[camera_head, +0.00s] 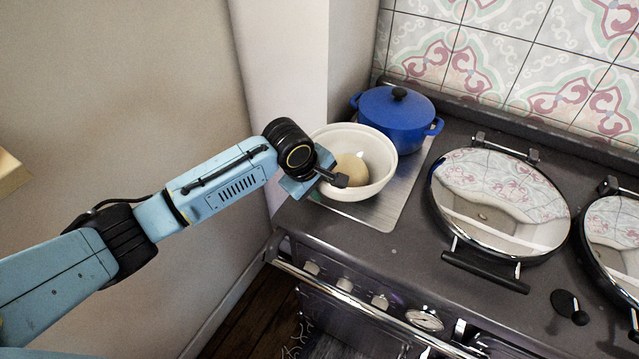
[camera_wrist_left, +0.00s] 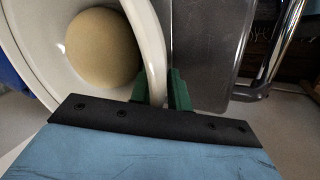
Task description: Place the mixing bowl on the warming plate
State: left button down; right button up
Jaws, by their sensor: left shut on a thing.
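The white mixing bowl (camera_head: 378,150) is over the warming plate (camera_head: 409,195), a flat silvery metal sheet at the left end of the stove top. A round tan ball of what looks like dough (camera_head: 351,170) lies in the bowl. My left gripper (camera_head: 334,178) is at the bowl's near left rim. In the left wrist view the green fingertips (camera_wrist_left: 161,90) are shut on the rim of the bowl (camera_wrist_left: 152,45), one on each side of its wall. The bowl looks upright; I cannot tell whether its base touches the plate. My right gripper is not in view.
A blue lidded pot (camera_head: 396,117) stands right behind the bowl. A round chrome hob lid (camera_head: 500,200) is to the right of the plate, with a second one (camera_head: 617,235) beyond. A wall is close on the left. A rail (camera_head: 365,308) runs along the stove front.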

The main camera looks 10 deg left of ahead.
pick_arm(q)
jog(key=shift+w+d+r, duration=0.1)
jog(key=shift+w+r, duration=0.05)
jog(key=shift+r, duration=0.1)
jog(key=c, duration=1.7)
grip_release()
jog(key=shift+f, duration=0.35)
jog(key=shift+c, duration=0.2)
jog(key=o, duration=0.4)
jog(key=shift+s, duration=0.25)
jog(key=shift+r, duration=0.25)
jog(key=p+v, duration=0.1)
jog(key=v, duration=1)
jog(key=shift+r, duration=0.4)
